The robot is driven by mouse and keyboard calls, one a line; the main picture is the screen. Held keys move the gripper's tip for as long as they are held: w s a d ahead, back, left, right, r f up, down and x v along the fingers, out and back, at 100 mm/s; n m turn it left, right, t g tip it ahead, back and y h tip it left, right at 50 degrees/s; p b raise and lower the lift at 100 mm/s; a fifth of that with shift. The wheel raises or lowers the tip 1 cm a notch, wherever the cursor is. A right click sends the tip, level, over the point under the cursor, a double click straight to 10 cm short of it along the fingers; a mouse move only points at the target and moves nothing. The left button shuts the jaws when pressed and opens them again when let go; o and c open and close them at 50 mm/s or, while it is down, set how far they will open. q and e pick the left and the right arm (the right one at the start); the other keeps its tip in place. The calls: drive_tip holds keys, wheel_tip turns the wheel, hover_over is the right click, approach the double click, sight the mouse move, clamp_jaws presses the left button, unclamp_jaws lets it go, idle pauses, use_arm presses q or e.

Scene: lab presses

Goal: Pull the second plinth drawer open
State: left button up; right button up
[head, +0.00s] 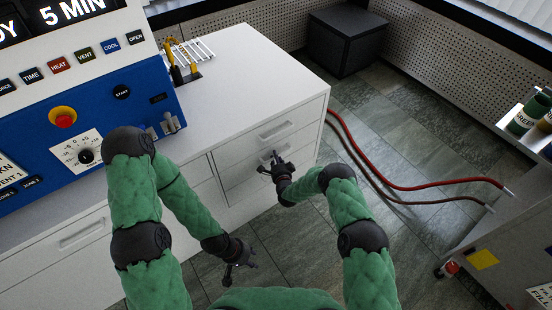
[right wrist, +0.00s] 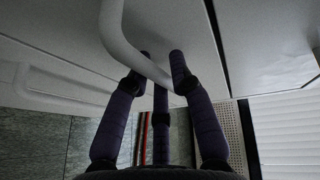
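The second plinth drawer (head: 246,168) is a white front below the top drawer, at the right end of the white plinth. My right gripper (head: 275,161) is at its bar handle and partly hides it. In the right wrist view, a pale bar handle (right wrist: 124,47) runs down across the dark fingers of my right gripper (right wrist: 162,56). The fingertips are apart and overlap the bar in the picture; whether they press on it is unclear. No clear gap shows around the drawer front. My left gripper (head: 240,272) hangs low in front of the plinth, fingers spread and empty.
The top drawer handle (head: 277,131) is just above. A blue press (head: 110,100) stands on the plinth at left, beside a white rack (head: 192,53). Red hoses (head: 375,178) lie on the tiled floor at right. A grey cart (head: 505,245) stands at far right.

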clamp_jaws()
drive_tip(key=shift+s+d, duration=0.1)
